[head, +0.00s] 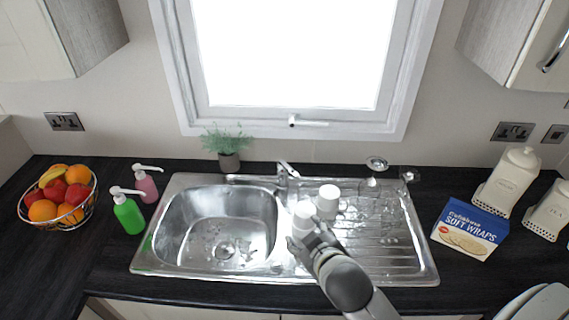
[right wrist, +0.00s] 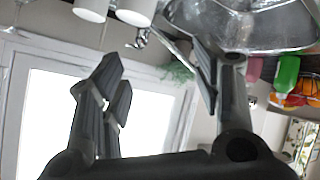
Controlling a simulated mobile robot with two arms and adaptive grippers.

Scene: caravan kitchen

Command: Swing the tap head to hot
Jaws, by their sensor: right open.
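The chrome tap (head: 287,172) stands at the back rim of the steel sink (head: 170,215), behind the basin, with its head raised. In the right wrist view the tap (right wrist: 141,38) shows small, beyond my fingers, near the top between them. My right gripper (head: 308,236) is over the right side of the sink, in front of the tap and apart from it. In the right wrist view its fingers (right wrist: 158,78) are spread with nothing between them. Which way is hot cannot be told. My left gripper is not in view.
Two white cups (head: 328,198) stand on the drainer, one right by my right gripper. Clear glasses (head: 376,165) stand behind them. A plant (head: 229,160), pink and green soap bottles (head: 128,213) and a fruit basket (head: 58,197) are left. A wraps box (head: 468,229) is right.

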